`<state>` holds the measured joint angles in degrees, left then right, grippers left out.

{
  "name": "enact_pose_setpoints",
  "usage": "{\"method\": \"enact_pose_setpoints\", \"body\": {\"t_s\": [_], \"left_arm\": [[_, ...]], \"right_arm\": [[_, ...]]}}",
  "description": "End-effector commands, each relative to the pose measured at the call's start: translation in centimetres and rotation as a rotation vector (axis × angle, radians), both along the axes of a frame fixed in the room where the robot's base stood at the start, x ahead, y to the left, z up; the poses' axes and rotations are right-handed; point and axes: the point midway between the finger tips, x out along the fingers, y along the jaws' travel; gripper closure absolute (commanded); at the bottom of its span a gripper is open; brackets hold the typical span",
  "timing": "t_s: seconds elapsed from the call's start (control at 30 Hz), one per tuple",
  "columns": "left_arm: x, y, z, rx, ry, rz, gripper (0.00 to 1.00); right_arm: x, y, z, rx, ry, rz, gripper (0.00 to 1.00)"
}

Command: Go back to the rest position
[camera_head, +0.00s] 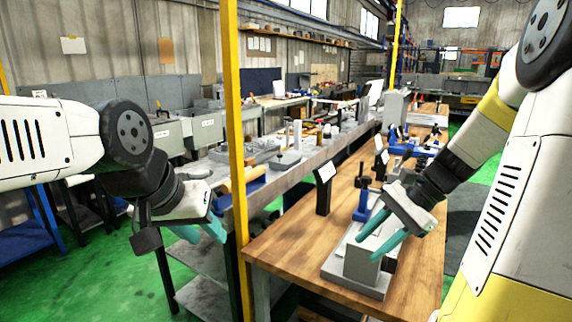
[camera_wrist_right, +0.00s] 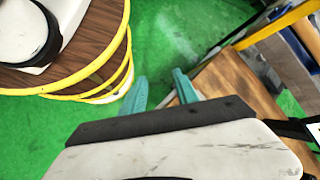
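My left gripper (camera_head: 208,240) hangs at the left, in front of the yellow post, with its two teal fingers apart and nothing between them. My right gripper (camera_head: 368,249) is over the wooden table (camera_head: 290,240) in the head view, in front of a grey block fixture (camera_head: 358,268). Its teal fingers are apart. In the right wrist view, the right gripper (camera_wrist_right: 160,82) shows green floor between its fingers and no held object. Whether the right fingers touch the grey block cannot be told from the head view.
A yellow post (camera_head: 237,150) stands between the left gripper and the wooden table. A blue clamp-like tool (camera_head: 362,205) and a dark stand with a white label (camera_head: 324,185) are on the table. A grey workbench (camera_head: 310,160) with parts lies behind. Green floor (camera_head: 110,275) is open at the left.

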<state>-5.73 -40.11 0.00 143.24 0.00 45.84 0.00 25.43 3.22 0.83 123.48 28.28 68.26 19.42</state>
Motion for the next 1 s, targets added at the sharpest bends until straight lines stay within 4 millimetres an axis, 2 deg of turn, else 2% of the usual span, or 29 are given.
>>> {"method": "enact_pose_setpoints", "body": {"t_s": [0.03, 0.2, 0.5, 0.7, 1.0], "left_arm": [[0.0, 0.0, 0.0, 0.000, 0.000, 0.000, 0.64], [0.0, 0.0, 0.0, 0.000, 0.000, 0.000, 0.64], [0.0, 0.0, 0.0, 0.000, 0.000, 0.000, 0.64], [0.0, 0.0, 0.0, 0.000, 0.000, 0.000, 0.64], [0.0, 0.0, 0.0, 0.000, 0.000, 0.000, 0.64]], "right_arm": [[-1.0, 1.1, 1.2, -0.073, -0.081, 0.082, 0.64], [-4.1, 3.0, 3.9, -0.307, -0.354, 0.356, 0.64], [-7.7, 4.4, 7.5, -0.620, -0.798, 0.727, 0.64], [-8.3, 4.7, 8.4, -0.693, -0.909, 0.808, 0.64], [-8.3, 4.6, 8.4, -0.696, -0.914, 0.810, 0.64]]}}
